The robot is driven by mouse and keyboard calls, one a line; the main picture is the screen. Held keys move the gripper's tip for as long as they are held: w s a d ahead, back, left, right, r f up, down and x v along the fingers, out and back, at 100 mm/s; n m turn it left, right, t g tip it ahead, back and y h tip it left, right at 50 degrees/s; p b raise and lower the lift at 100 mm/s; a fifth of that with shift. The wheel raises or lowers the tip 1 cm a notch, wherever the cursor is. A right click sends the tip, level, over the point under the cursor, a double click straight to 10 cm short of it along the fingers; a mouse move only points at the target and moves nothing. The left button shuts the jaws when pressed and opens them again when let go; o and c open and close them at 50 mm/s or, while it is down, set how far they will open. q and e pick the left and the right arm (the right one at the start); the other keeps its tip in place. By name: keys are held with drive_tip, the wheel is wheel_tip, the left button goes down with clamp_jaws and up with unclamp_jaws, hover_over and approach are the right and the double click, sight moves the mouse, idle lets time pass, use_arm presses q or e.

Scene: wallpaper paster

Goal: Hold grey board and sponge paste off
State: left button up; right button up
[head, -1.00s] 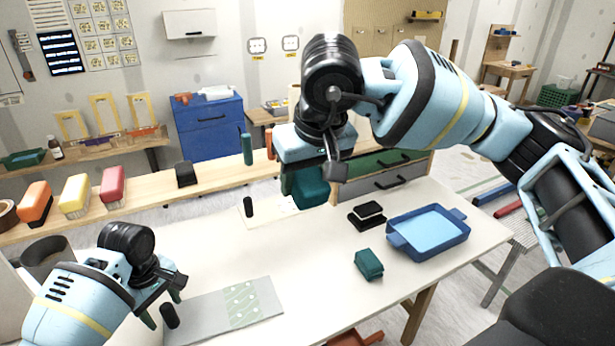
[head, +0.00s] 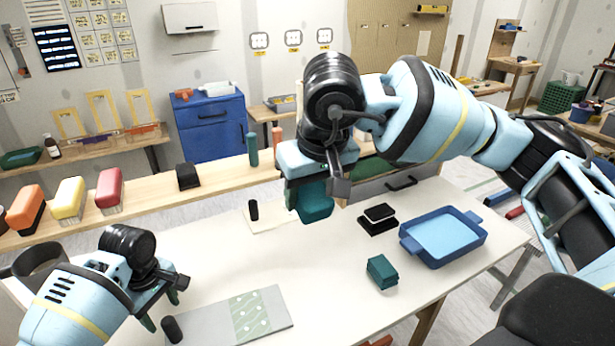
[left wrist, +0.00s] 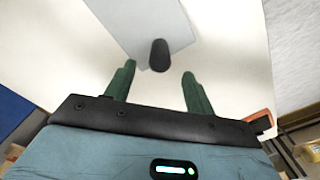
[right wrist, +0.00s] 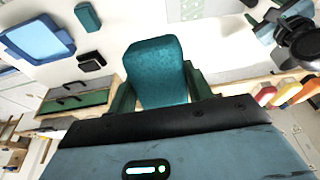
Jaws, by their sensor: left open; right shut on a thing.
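The grey board (head: 205,322) lies flat on the white table at the front, with a pale green patterned patch (head: 250,313) on its right part. A black upright grip (head: 172,329) stands at its left part. My left gripper (head: 160,308) is open and empty near the grip. In the left wrist view the grip (left wrist: 159,55) shows between the spread fingers and beyond their tips, apart from them. My right gripper (head: 315,186) is shut on a teal sponge block (right wrist: 155,75), held above the table. The block's lower part also shows in the head view (head: 316,204).
A blue tray (head: 480,248) with light blue inside stands right on the table. A second teal block (head: 381,271) and a black pad (head: 379,218) lie near it. A small white board (head: 275,216) with a black grip lies behind. Middle table is clear.

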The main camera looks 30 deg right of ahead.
sight(171, 328)
use_arm(q)
wheel_tip(171, 328, down, 7)
drive_tip(key=b, duration=0.3)
drive_tip(key=shift+f+b, duration=0.4)
drive_tip(key=shift+b, duration=0.15)
use_arm(e)
wheel_tip(171, 328, down, 11)
drive_tip(key=w+g, duration=0.1)
drive_tip(key=shift+f+g, duration=0.2)
drive_tip(key=shift+g, duration=0.2)
use_arm(q)
clamp_jaws()
unclamp_jaws()
